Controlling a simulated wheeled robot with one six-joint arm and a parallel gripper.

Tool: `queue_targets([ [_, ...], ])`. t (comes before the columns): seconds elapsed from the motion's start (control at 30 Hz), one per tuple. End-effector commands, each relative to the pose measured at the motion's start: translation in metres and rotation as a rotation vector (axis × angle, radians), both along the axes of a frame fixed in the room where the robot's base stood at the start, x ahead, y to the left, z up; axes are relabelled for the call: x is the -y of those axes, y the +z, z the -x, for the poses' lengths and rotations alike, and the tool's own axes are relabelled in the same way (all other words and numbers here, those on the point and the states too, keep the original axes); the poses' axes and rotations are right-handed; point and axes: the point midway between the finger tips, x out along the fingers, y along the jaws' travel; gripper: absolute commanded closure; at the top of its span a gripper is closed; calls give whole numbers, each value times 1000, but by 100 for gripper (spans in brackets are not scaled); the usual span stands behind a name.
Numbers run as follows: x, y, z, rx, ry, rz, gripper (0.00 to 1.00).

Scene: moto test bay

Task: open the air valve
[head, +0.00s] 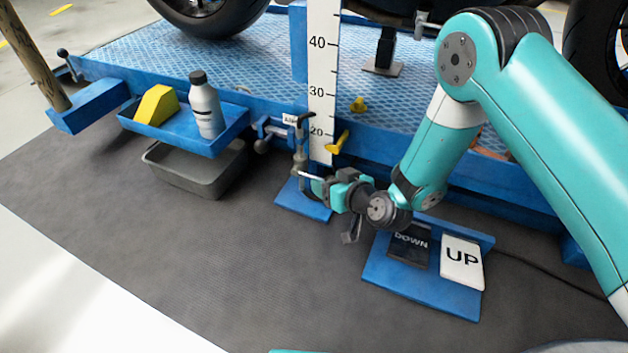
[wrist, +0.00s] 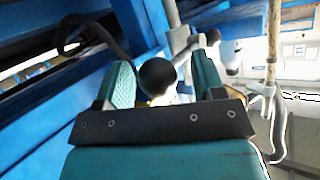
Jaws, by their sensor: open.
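A small white label (head: 291,119), apparently reading "AIR", sits on the blue lift edge left of the ruler. Beside and below it is a metal fitting (head: 299,150) with a dark cross handle at its top. A yellow lever (head: 338,143) sticks out just right of the ruler; which part is the valve handle is not clear. My gripper (head: 318,187) is low in front of the ruler, just below the fitting. In the wrist view its teal fingers (wrist: 164,82) are apart, with a round black knob (wrist: 157,77) showing between them; contact cannot be told.
A blue tray (head: 172,139) holds a yellow wedge (head: 155,105) and a grey bottle (head: 206,108). A grey bin (head: 190,174) stands beneath. The DOWN/UP pedal plate (head: 425,288) lies below my arm. The dark mat (head: 200,255) in front is clear.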

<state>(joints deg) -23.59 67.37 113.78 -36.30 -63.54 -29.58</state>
Motion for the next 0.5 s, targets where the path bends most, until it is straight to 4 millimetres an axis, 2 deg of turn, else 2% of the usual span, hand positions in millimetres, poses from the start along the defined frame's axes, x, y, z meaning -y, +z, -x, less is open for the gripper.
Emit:
queue_targets([
  [0.23, 3, -1, -1, -1, -5, 1, 37],
  [0.27, 3, -1, -1, -1, -5, 1, 40],
  [0.5, 2, -1, -1, 0, -5, 1, 95],
])
